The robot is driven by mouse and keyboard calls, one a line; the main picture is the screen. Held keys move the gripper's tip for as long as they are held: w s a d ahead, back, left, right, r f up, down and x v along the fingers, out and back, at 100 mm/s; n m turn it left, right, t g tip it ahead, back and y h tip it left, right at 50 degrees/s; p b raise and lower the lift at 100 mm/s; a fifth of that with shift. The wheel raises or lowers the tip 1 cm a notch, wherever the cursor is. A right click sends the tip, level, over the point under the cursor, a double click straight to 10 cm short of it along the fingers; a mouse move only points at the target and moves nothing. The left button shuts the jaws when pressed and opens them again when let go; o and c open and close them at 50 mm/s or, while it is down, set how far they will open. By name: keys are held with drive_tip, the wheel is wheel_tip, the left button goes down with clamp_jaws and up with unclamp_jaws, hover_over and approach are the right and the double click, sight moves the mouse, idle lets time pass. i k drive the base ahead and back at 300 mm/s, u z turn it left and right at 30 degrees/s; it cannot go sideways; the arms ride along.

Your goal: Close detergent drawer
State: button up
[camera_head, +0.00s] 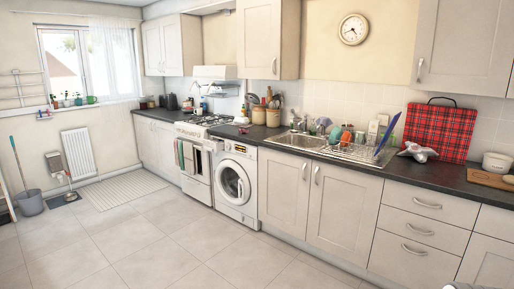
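The white washing machine (236,183) stands under the dark counter in the middle of the view, well away from me. Its round door (232,183) looks shut. The detergent drawer (226,147) is at the upper left of its front, by the control panel. It is too small here to tell clearly how far it stands out. My gripper's fingers do not show; only a small grey shape, possibly part of my arm, shows at the bottom right edge.
A white cooker (195,165) with hanging towels stands left of the washer. Cabinets (314,202) and drawers (421,227) line the right side. Open tiled floor (165,240) lies before the washer. A bucket (30,203) and mat (126,189) are at far left.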

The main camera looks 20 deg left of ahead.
sight(216, 146)
drive_tip(key=k, duration=0.6)
drive_tip(key=u, duration=0.55)
drive_tip(key=i, duration=0.95)
drive_tip(key=u, duration=1)
drive_tip(key=i, duration=1.7)
drive_tip(key=u, duration=0.45)
drive_tip(key=i, duration=1.6)
drive_tip(key=z, duration=0.5)
drive_tip(key=i, duration=1.5)
drive_tip(key=z, duration=1.5)
drive_tip(key=i, duration=0.95)
drive_tip(key=z, duration=0.55)
drive_tip(key=k, duration=0.9)
drive_tip(key=u, duration=0.05)
